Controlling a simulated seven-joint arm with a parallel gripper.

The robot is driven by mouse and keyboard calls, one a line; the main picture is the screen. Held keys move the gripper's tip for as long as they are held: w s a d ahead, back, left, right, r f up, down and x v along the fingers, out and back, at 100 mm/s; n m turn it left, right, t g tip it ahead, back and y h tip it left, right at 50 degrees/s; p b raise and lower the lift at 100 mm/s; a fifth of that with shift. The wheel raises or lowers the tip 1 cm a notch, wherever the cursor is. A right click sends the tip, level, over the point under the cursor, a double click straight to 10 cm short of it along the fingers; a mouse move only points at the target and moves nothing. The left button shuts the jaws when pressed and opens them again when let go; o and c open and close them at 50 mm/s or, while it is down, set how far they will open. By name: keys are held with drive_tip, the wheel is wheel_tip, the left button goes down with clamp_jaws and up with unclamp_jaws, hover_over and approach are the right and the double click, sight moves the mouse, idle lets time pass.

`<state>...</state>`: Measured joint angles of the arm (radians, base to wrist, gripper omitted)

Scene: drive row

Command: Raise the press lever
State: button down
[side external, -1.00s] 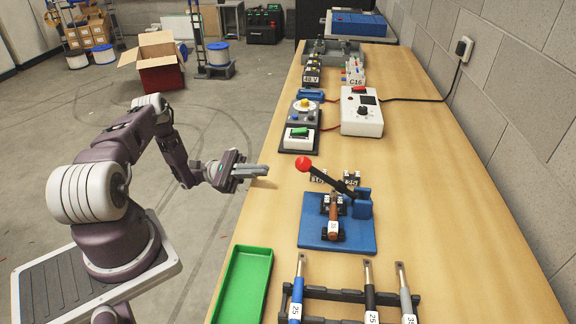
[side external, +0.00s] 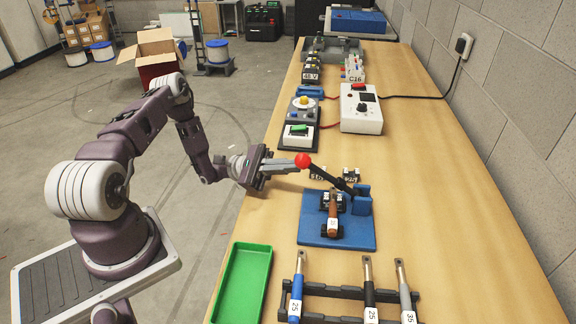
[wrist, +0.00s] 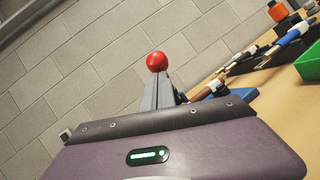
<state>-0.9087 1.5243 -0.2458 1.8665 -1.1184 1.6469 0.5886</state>
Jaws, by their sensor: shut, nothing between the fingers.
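The press has a blue base (side external: 345,238), a blue upright block (side external: 361,199) and a black lever (side external: 330,177) ending in a red ball knob (side external: 303,160). The lever slopes up from the block to the knob at the left. A brown cylindrical piece (side external: 333,207) with a white tag lies on the press. My gripper (side external: 297,166) is shut and empty, its fingertips at or just beside the red knob. In the wrist view the knob (wrist: 157,61) appears right beyond the fingertips (wrist: 157,78). I cannot tell whether they touch.
A green tray (side external: 243,285) and a rack of tagged tools (side external: 345,295) stand in front of the press. A white power box (side external: 361,109) and a switch unit (side external: 299,136) lie behind it. The bench's right side is clear.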

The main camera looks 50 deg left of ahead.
drive_tip(key=shift+r, duration=0.1)
drive_tip(key=w+d+r+n+g+y, duration=0.3)
drive_tip(key=w+d+r+y, duration=0.5)
drive_tip(key=r, duration=0.3)
drive_tip(key=shift+w+d+r+g, duration=0.15)
drive_tip(key=shift+w+d+g, duration=0.15)
drive_tip(key=shift+w+d, duration=0.55)
